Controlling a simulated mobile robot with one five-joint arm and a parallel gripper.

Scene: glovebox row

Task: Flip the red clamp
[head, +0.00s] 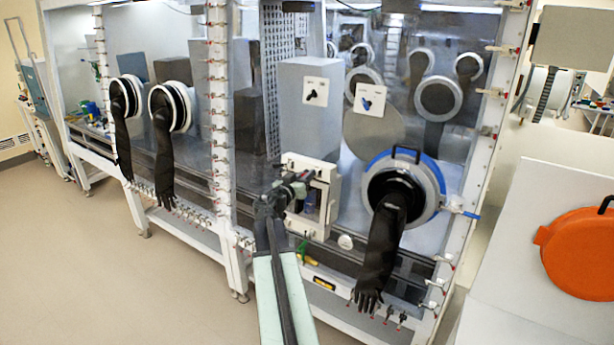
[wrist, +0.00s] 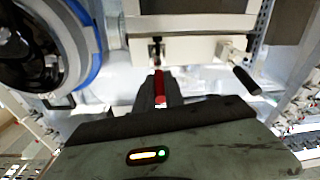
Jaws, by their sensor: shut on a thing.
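The red clamp (wrist: 160,88) shows in the wrist view as a short red lever between my dark fingers, just below a small metal fitting on the white box (wrist: 185,48). My gripper (wrist: 158,98) is shut on the red clamp. In the head view my gripper (head: 300,184) is at the left front of the white box (head: 325,172) on the glovebox wall. The clamp cannot be made out there, behind my gripper.
A blue-ringed glove port (head: 437,185) with a hanging black glove (head: 377,262) is to the right of the white box. A black handle (wrist: 246,81) sticks out from the box in the wrist view. An orange round lid (head: 583,252) is at far right. The left floor is clear.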

